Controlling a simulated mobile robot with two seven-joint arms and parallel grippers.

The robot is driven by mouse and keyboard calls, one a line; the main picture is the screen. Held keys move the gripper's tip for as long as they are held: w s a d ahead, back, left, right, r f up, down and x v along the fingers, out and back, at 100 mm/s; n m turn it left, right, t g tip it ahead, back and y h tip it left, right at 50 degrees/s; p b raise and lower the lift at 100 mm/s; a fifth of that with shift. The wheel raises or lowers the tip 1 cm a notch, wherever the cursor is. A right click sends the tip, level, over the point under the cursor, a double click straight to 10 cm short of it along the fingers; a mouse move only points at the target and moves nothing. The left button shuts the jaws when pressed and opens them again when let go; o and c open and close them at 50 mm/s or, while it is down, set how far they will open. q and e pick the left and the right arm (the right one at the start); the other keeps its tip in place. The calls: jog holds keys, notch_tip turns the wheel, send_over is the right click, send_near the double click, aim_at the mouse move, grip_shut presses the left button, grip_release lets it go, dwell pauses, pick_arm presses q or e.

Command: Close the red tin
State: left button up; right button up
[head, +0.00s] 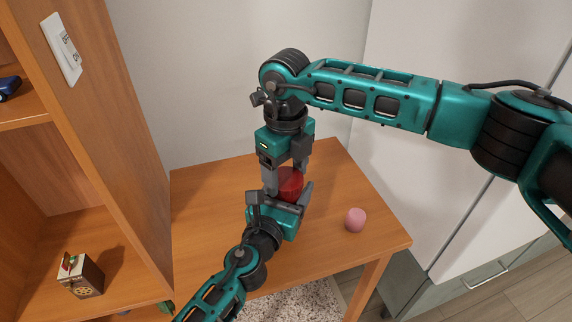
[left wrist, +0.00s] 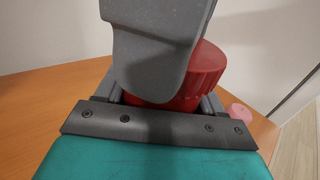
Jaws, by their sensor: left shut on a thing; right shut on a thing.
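The red tin (head: 291,184) is above the wooden table, between my two grippers. In the left wrist view its ribbed red upper part (left wrist: 208,72) shows behind a large grey finger of my right gripper, with red also low between my left fingers. My left gripper (head: 283,194), from the lower left, is shut on the tin from the near side. My right gripper (head: 286,180), pointing down from above, is shut on the tin's upper part. The fingers hide much of the tin, so I cannot tell whether its lid is fully seated.
A pink round object (head: 355,220) stands on the table (head: 215,190) to the right of the grippers. A wooden shelf unit (head: 105,130) on the left holds a small decorated box (head: 80,275). The table's right side is mostly clear. Walls stand behind.

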jog(key=shift+d+f, duration=0.1)
jog(key=shift+f, duration=0.8)
dwell(1.0)
jog(key=shift+r, duration=0.3)
jog(key=shift+f, duration=0.5)
dwell(2.2)
jog(key=shift+r, duration=0.35)
jog(key=shift+r, duration=0.3)
dwell(0.4)
jog(key=shift+r, duration=0.25)
